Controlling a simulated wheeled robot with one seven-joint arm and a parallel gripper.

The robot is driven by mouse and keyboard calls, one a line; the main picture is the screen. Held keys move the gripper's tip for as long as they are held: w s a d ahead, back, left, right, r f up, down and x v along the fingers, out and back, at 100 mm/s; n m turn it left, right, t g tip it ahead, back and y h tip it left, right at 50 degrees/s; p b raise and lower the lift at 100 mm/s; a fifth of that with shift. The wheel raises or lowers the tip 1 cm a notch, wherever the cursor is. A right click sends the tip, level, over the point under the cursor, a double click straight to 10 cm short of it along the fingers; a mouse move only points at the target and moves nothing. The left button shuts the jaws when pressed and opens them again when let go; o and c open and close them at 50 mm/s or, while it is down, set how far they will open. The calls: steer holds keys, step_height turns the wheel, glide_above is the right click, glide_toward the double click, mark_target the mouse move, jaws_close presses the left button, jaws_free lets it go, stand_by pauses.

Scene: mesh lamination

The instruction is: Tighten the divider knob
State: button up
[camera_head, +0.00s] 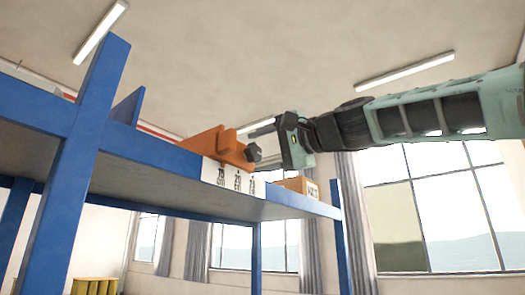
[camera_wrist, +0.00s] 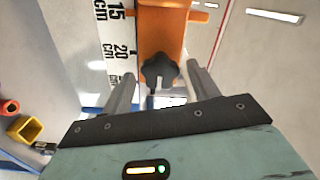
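The divider knob (camera_head: 253,152) is dark and lobed, on the front of the orange divider (camera_head: 225,146) on the blue shelf's edge. In the wrist view the knob (camera_wrist: 159,69) sits ahead of my gripper, between the lines of its two fingers. The orange divider (camera_wrist: 163,30) stands behind it. My gripper (camera_head: 268,135) is just right of the knob in the head view. Its fingers (camera_wrist: 162,85) are apart in the wrist view, with a gap between them. I cannot tell whether they touch the knob.
A white centimetre scale (camera_head: 233,178) runs along the blue shelf (camera_head: 190,183) edge beside the divider. A labelled cardboard box (camera_head: 292,185) stands to the right on the shelf. A blue upright (camera_head: 78,160) rises at the left. Yellow bins (camera_head: 95,286) stand low behind.

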steer(key=shift+s+d+f+b, duration=0.1)
steer(key=shift+s+d+b, duration=0.25)
steer(key=shift+d+b, duration=0.05)
steer(key=b+v, duration=0.6)
steer(key=v, duration=1)
steer(key=shift+s+d+b, duration=0.15)
steer(key=shift+d+b, duration=0.05)
steer(key=shift+b, duration=0.2)
